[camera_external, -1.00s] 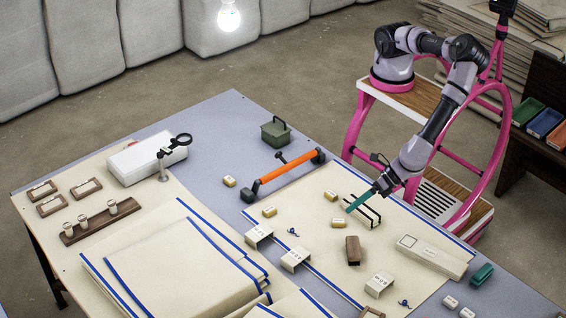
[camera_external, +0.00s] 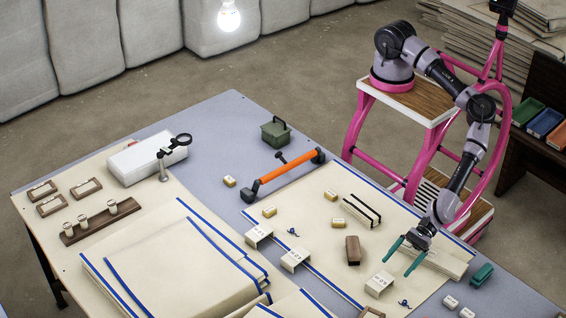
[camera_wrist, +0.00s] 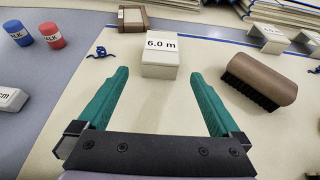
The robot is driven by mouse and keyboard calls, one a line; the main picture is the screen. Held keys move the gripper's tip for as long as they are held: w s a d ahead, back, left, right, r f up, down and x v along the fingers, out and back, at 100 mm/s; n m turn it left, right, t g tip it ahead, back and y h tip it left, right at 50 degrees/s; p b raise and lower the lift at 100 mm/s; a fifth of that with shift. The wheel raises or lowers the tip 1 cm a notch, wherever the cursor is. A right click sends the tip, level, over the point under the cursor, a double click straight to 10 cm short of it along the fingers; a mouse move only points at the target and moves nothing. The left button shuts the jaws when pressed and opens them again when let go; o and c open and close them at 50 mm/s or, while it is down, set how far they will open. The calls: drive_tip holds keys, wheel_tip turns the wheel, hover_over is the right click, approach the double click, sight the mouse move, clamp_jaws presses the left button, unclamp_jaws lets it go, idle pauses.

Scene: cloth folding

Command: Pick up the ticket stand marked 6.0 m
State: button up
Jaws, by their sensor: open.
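The ticket stand marked 6.0 m (camera_wrist: 160,66) is a cream block with a black printed label on its sloped face. In the wrist view it stands upright at top centre, just beyond the fingertips and between their lines. It also shows in the external view (camera_external: 379,285), on the cream cloth near the front. My gripper (camera_external: 401,259) has teal fingers, spread wide and empty, above the cloth just behind and right of the stand. In the wrist view my gripper (camera_wrist: 164,75) points at the stand; the fingers appear apart from it.
A brown brush (camera_wrist: 260,82) lies right of the stand, close to the right finger. A small blue item (camera_wrist: 101,52) lies to its left. A wooden frame (camera_wrist: 132,18) is behind it. Blue and red chalk pieces (camera_wrist: 50,35) stand at far left. Two other stands (camera_external: 295,259) are farther left.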

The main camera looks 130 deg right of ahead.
sight(388, 274)
drive_tip(key=x, duration=0.6)
drive_tip(key=shift+r, duration=0.15)
drive_tip(key=c, duration=1.3)
